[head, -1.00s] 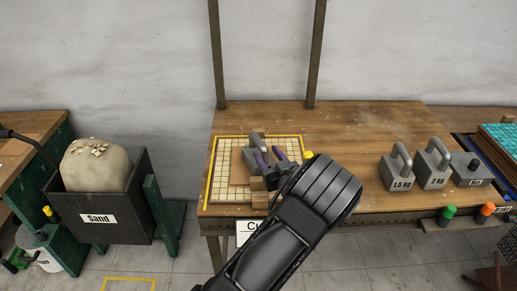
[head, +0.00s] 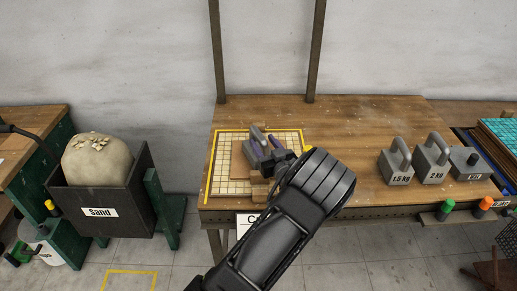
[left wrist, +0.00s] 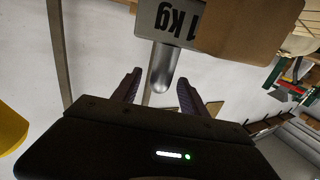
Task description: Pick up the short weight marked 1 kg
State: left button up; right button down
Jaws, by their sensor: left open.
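The grey weight (head: 258,132) stands on the gridded sheet at the left of the table, mostly hidden behind my gripper. In the left wrist view its face (left wrist: 168,20) reads "1 kg" upside down, and its handle points down between my fingers. My left gripper (head: 267,155) is open, with purple-padded fingers on either side of the handle; in the left wrist view the fingers (left wrist: 158,88) show a gap around it. I cannot tell whether either pad touches. My right gripper is not in view.
A brown board (head: 239,170) lies on the yellow-edged gridded sheet (head: 228,187). The table middle is clear. A sand bin (head: 100,212) stands left.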

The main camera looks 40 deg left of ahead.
aim_at(259, 135)
pick_arm(q)
jog(key=p+x, duration=0.1)
jog(key=x, duration=0.3)
jog(key=shift+w+a, duration=0.25)
jog(key=shift+c, duration=0.3)
grip_shut()
dwell(0.4)
dwell(0.8)
jog(key=shift+r, duration=0.15)
